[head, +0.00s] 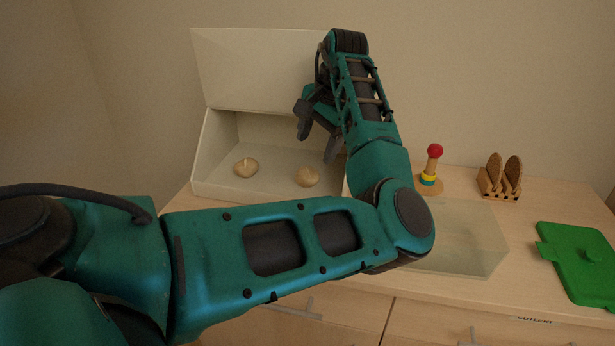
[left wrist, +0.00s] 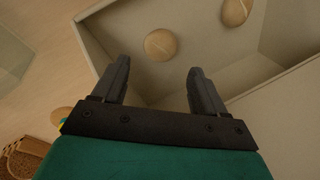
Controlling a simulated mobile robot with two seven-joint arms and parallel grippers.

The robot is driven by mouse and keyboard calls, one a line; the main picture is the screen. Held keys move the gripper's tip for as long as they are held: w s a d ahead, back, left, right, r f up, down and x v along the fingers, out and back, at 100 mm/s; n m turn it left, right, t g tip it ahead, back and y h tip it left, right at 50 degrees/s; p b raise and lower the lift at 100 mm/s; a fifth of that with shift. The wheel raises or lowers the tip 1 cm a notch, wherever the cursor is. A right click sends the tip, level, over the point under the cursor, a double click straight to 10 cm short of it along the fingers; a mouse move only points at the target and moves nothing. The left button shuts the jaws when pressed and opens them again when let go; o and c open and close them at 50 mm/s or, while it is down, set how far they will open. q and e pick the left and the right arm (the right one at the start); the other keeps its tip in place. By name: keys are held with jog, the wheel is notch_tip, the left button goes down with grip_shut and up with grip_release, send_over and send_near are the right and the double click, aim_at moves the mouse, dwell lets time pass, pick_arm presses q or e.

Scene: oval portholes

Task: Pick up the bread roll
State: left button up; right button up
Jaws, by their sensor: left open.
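Two round tan bread rolls lie in an open white box (head: 275,190). One roll (head: 246,168) is at the left and the other roll (head: 307,176) is at the right in the head view. My left gripper (head: 317,147) is open and empty, pointing down over the box at its right side. In the left wrist view the gripper (left wrist: 158,80) has its fingers apart. The nearer roll (left wrist: 160,45) shows beyond and between the fingertips, apart from them. The farther roll (left wrist: 235,11) is at the top edge. My right gripper is not in view.
The box's raised lid (head: 260,70) stands behind it. A clear container (head: 460,235) is right of the box. Behind it stand a ring stacker with a red ball (head: 434,152) and a wooden holder (head: 499,180). A green board (head: 580,260) lies at the right.

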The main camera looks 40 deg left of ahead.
aim_at(310, 171)
pick_arm(q)
jog(key=x, duration=0.3)
jog(key=b+x, duration=0.1)
jog(key=x, duration=0.5)
jog(key=shift+w+b, duration=0.25)
jog(key=shift+b, duration=0.15)
jog(key=shift+c, duration=0.3)
jog(key=c, duration=0.8)
